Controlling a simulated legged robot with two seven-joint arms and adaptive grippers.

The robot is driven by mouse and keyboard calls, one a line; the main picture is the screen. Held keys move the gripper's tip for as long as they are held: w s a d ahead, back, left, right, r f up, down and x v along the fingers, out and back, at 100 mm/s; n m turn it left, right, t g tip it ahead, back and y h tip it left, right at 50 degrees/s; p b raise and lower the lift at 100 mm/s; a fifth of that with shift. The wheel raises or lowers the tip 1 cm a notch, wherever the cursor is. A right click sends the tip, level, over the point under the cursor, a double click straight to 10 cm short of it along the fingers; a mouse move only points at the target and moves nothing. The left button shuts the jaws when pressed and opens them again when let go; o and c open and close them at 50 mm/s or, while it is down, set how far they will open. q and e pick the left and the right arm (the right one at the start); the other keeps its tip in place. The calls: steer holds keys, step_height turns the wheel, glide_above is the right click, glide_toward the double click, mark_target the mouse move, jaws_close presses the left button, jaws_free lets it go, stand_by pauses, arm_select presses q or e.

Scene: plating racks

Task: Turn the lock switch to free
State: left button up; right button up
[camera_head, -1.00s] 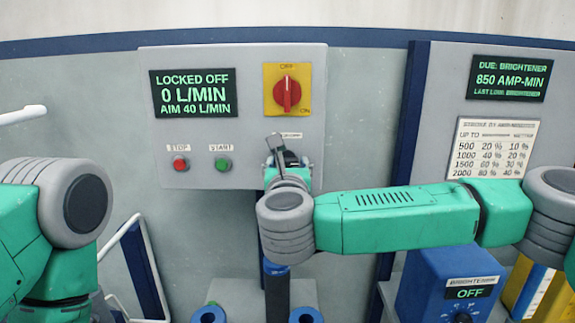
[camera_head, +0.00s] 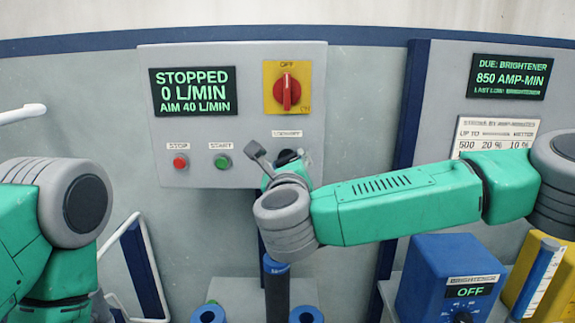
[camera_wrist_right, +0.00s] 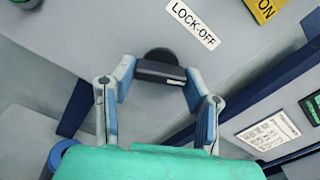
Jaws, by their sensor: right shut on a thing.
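The lock switch is a black knob (camera_wrist_right: 159,71) on the grey control panel (camera_head: 240,135), below the LOCK-OFF label (camera_wrist_right: 194,24). In the right wrist view its bar sits between the blue-padded fingers of my right gripper (camera_wrist_right: 160,80), which is shut on it. In the head view my right gripper (camera_head: 284,166) is at the panel's lower right and partly hides the knob. The display (camera_head: 193,92) reads STOPPED, 0 L/MIN, AIM 40 L/MIN. My left gripper is out of view; only my left arm shows.
A red rotary switch (camera_head: 287,92) on a yellow plate is above the lock switch. A red stop button (camera_head: 180,162) and a green start button (camera_head: 223,161) are to its left. A blue brightener box (camera_head: 447,285) stands at lower right.

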steer(key=n, duration=0.6)
steer(key=shift+r+n+p, duration=0.15)
steer(key=shift+n+p, duration=0.15)
steer(key=shift+f+n+p, duration=0.2)
steer(key=shift+n+p, duration=0.35)
steer(key=shift+n, duration=2.55)
steer(key=shift+s+f, duration=0.1)
steer(key=o, duration=0.9)
steer(key=shift+o, duration=1.2)
steer(key=shift+a, duration=0.2)
